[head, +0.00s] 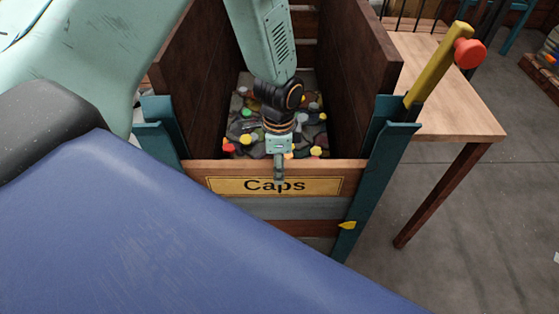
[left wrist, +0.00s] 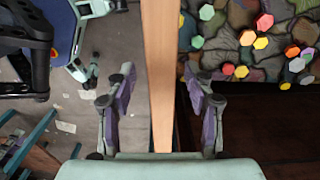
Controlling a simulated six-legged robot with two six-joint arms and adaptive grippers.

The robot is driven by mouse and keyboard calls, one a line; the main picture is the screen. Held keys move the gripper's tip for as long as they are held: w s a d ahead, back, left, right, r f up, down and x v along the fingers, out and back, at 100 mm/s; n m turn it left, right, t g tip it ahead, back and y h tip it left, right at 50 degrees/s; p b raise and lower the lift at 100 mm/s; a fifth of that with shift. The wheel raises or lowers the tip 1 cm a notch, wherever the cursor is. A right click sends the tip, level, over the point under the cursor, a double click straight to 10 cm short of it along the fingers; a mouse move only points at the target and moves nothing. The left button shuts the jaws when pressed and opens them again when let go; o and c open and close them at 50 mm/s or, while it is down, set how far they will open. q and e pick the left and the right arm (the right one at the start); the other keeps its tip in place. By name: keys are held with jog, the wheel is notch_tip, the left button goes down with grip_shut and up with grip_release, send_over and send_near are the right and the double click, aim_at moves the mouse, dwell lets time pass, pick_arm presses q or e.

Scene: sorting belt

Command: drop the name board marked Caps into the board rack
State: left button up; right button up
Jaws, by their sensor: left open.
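The name board (head: 225,186) has a yellow plate reading Caps and stands upright across the front of a bin, between the two teal posts of the board rack (head: 372,185). A grey plank lies directly below it. My left gripper (head: 280,184) points down at the middle of the board's top edge. In the left wrist view the board (left wrist: 160,40) shows edge-on as a light wood strip between the fingers of my left gripper (left wrist: 160,76), with a gap on each side. That gripper is open.
The bin (head: 190,80) has dark wood side walls and holds grey lumps with several coloured caps (head: 246,139). A yellow lever (head: 436,66) with a red knob rises at the right post. A wooden table (head: 440,90) stands to the right. Open floor (head: 470,240) lies at front right.

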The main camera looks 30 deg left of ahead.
pick_arm(q)
notch_tip(320, 180, down, 6)
jog(key=shift+a+r+b, duration=0.15)
jog(key=shift+r+b, duration=0.05)
jog(key=shift+b, duration=0.6)
jog(key=shift+f, duration=0.5)
jog(key=shift+c, duration=0.2)
grip_shut()
